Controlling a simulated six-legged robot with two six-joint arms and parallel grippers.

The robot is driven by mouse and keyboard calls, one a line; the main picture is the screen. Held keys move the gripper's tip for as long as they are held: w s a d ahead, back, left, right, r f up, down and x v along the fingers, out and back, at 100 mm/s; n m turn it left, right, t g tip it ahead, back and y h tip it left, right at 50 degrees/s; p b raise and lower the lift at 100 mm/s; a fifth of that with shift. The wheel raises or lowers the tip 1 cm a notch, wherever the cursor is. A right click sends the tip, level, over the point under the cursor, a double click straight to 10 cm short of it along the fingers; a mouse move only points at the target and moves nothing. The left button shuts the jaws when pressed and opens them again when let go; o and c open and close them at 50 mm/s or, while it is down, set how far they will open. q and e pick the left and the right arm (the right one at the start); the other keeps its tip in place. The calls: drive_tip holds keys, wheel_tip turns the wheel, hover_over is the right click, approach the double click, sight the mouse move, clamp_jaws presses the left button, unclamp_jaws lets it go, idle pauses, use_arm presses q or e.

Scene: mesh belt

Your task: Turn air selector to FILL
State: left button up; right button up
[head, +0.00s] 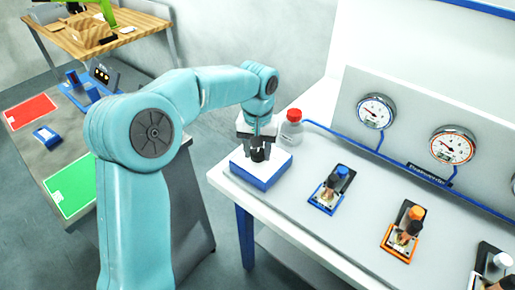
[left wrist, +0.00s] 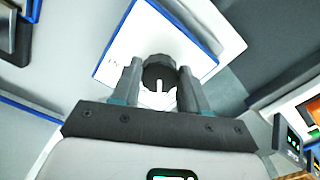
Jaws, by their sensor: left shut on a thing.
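The air selector is a dark round knob (head: 258,154) on a white-topped block with blue sides (head: 245,166), at the near left corner of the white bench. My left gripper (head: 257,142) comes down on it from above and is shut on the knob. In the left wrist view the fingers (left wrist: 160,88) sit on either side of the knob (left wrist: 158,66), which has a white pointer mark. Small lettering shows on the block's white top (left wrist: 125,45), but I cannot read it. My right gripper is not in view.
A clear bottle with a red cap (head: 291,128) stands just behind the block. Blue (head: 330,187) and orange (head: 403,232) valve units lie to the right, below two gauges (head: 375,111). A grey table with red (head: 30,111) and green (head: 70,186) mats is at left.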

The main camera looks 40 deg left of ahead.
sight(258, 152)
use_arm(q)
drive_tip(key=shift+n, duration=1)
drive_tip(key=o, duration=1.1)
drive_tip(key=shift+c, duration=0.2)
wheel_tip(258, 152, up, 16)
drive_tip(key=p, duration=0.2)
drive_tip(key=shift+r, duration=0.15)
